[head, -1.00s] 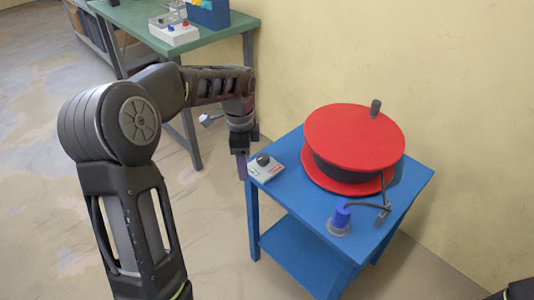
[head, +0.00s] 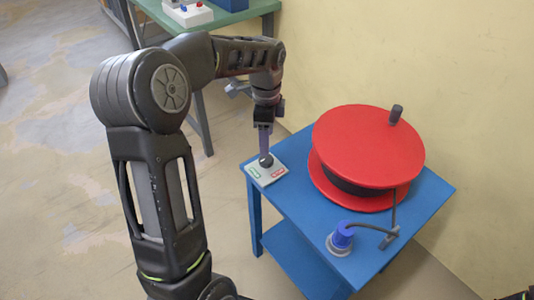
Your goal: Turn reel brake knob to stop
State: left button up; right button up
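The brake knob (head: 266,160) is a small dark round knob on a light grey plate (head: 269,176) with a green label and a red label. The plate lies at the left corner of the blue table. My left gripper (head: 265,152) points down right at the knob, with its fingers over or against it. I cannot tell whether the fingers grip the knob. The red reel (head: 368,145) with a dark handle on top stands on the table to the right. My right gripper is not clearly in view; only a dark piece shows at the bottom right corner.
The blue table (head: 300,222) has a lower shelf. A blue plug (head: 342,236) on a cable sits near its front edge. A green table (head: 232,14) with a white switch box (head: 188,14) stands behind. A yellow wall is close behind the reel.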

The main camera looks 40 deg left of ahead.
aim_at(266, 158)
pick_arm(q)
notch_tip(266, 158, down, 8)
jog(key=shift+r+b, duration=0.25)
jog(key=shift+b, duration=0.1)
jog(key=shift+c, duration=0.6)
grip_shut()
